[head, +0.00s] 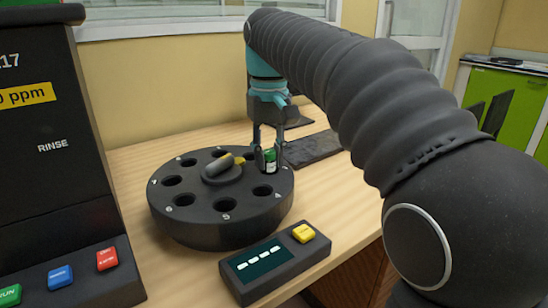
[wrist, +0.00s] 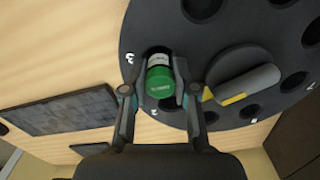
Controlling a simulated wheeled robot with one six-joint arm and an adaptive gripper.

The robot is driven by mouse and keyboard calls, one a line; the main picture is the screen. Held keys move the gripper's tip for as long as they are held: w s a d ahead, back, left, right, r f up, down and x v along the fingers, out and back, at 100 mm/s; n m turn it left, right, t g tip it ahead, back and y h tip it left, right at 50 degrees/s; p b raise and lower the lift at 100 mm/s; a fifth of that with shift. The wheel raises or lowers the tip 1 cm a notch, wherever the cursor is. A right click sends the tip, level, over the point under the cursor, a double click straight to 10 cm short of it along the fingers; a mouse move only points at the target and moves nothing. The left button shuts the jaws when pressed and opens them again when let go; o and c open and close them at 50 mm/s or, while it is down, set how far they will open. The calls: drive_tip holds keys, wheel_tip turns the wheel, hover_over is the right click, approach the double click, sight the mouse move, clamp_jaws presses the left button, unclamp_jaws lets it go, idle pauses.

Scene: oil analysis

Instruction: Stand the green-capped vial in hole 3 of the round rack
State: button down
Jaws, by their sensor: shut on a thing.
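The green-capped vial (head: 270,161) has a white label and is upright at the right side of the round black rack (head: 210,235). In the wrist view, the vial (wrist: 160,78) is at a hole beside the mark that reads like 3. Its lower end is hidden, so I cannot tell how deep it sits. My gripper (head: 269,156) points down and is shut on the vial, one finger on each side. The fingers also show in the wrist view (wrist: 163,90). The rack (wrist: 220,45) has several empty holes.
A grey knob with a yellow tip (head: 223,166) stands up at the rack's centre, close to my gripper. A small display box (head: 275,264) lies in front of the rack. A black analyser (head: 50,150) stands left. A dark flat pad (head: 312,148) lies behind right.

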sight(269, 152)
drive_tip(key=shift+f, duration=0.15)
drive_tip(key=c, duration=0.9)
unclamp_jaws()
wheel_tip(269, 152, up, 12)
drive_tip(key=p, duration=0.4)
